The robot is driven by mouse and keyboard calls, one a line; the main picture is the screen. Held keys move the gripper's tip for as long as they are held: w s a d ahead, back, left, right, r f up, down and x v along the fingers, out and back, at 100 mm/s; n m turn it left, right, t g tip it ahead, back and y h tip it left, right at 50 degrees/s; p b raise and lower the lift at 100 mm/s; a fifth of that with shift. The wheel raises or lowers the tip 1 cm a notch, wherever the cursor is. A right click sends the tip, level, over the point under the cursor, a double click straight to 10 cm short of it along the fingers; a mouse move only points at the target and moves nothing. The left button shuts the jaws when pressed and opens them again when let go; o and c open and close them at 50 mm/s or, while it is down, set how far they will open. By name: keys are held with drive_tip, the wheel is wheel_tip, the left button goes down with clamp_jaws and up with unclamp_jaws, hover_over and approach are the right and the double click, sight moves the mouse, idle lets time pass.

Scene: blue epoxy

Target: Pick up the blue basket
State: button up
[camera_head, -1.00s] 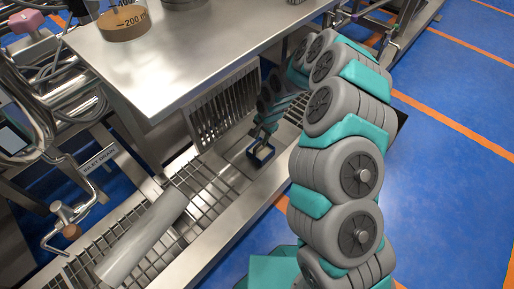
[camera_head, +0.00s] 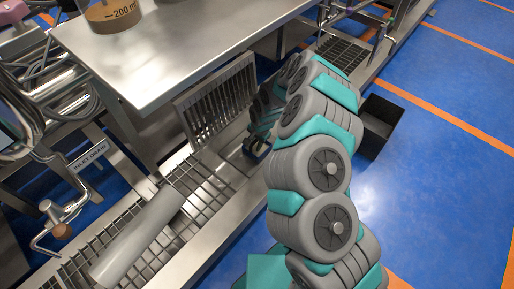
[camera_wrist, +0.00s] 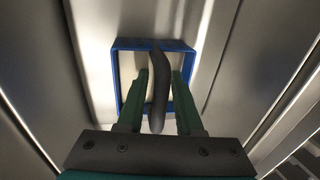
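The blue basket (camera_wrist: 130,44) shows in the wrist view as a blue rectangular rim around a pale inside, on a grey metal surface. A grey curved bar (camera_wrist: 158,115), perhaps its handle, runs across the middle of the rim. My gripper (camera_wrist: 161,75) is over the basket, its two green fingers apart on either side of the bar. Gaps show between the bar and the fingers. In the head view my gripper (camera_head: 253,148) is low at the metal trough beside the slotted panel; the basket is mostly hidden there.
A steel table (camera_head: 170,50) overhangs at the upper left. A slotted metal panel (camera_head: 217,102) stands just left of my gripper. A grey cylinder (camera_head: 137,238) lies on the grating (camera_head: 205,190). A black bin (camera_head: 381,125) stands on blue floor at right, where there is free room.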

clamp_jaws()
idle(0.6)
